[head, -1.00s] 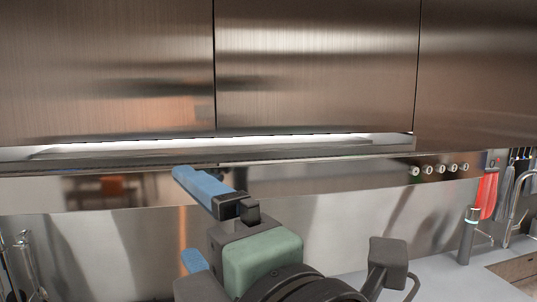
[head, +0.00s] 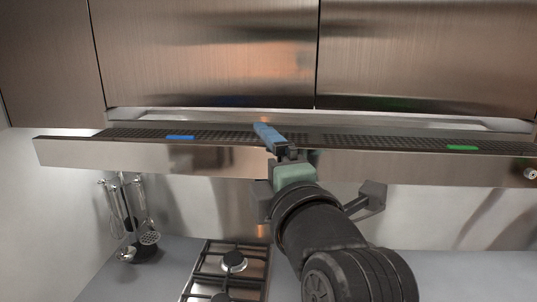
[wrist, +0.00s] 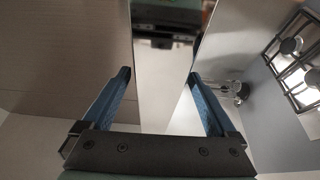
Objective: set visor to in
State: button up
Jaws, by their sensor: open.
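The visor (head: 110,153) is a long steel front panel under the wall cabinets. It stands out from the hood, with a dark perforated grille (head: 215,134) showing behind its top edge. My gripper (head: 268,146) is at the middle of the visor. One blue finger lies over its top edge; the other finger is hidden in the head view. In the wrist view the open gripper (wrist: 160,78) has a finger on each side of the shiny visor front (wrist: 162,70). I cannot tell whether either finger touches it.
Cabinet doors (head: 210,50) are just above. A blue mark (head: 180,138) and a green mark (head: 462,148) lie on the grille. A gas hob (head: 232,262) is below, with hanging utensils (head: 148,232) at the left.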

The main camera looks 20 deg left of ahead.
grip_shut()
dwell(0.4)
